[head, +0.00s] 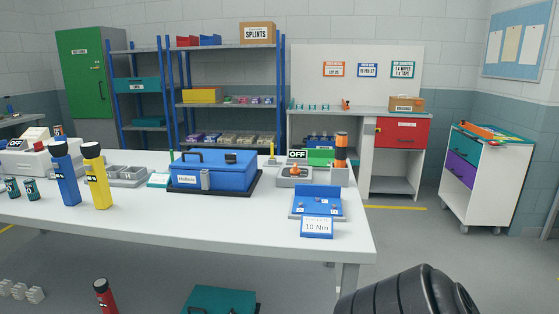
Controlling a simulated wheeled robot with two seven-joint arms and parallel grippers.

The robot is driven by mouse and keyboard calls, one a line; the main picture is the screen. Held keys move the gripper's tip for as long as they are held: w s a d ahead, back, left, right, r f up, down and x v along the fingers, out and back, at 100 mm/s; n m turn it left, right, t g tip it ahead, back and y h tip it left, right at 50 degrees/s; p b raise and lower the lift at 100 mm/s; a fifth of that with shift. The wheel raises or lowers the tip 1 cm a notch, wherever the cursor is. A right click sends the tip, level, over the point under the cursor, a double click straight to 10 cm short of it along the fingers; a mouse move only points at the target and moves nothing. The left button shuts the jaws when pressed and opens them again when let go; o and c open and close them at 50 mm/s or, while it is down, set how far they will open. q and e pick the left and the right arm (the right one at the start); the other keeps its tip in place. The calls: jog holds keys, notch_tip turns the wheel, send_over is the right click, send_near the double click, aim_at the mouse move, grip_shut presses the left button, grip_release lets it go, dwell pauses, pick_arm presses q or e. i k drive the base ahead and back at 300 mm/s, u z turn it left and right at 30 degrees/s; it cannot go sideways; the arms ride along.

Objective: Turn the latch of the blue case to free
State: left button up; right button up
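The blue case (232,174) sits shut on a dark tray on the white table. A light grey latch piece (205,180) is on its front face, beside a small white label. Its exact turn is too small to tell. A black handle (187,156) and a small dark knob (230,157) are on the lid. Neither of my grippers is in view. A dark rounded link, which looks like part of my arm, shows at the bottom right, apart from the case.

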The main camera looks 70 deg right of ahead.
aim_at(229, 158)
jog(key=k, duration=0.15)
jog(key=z, duration=1.35)
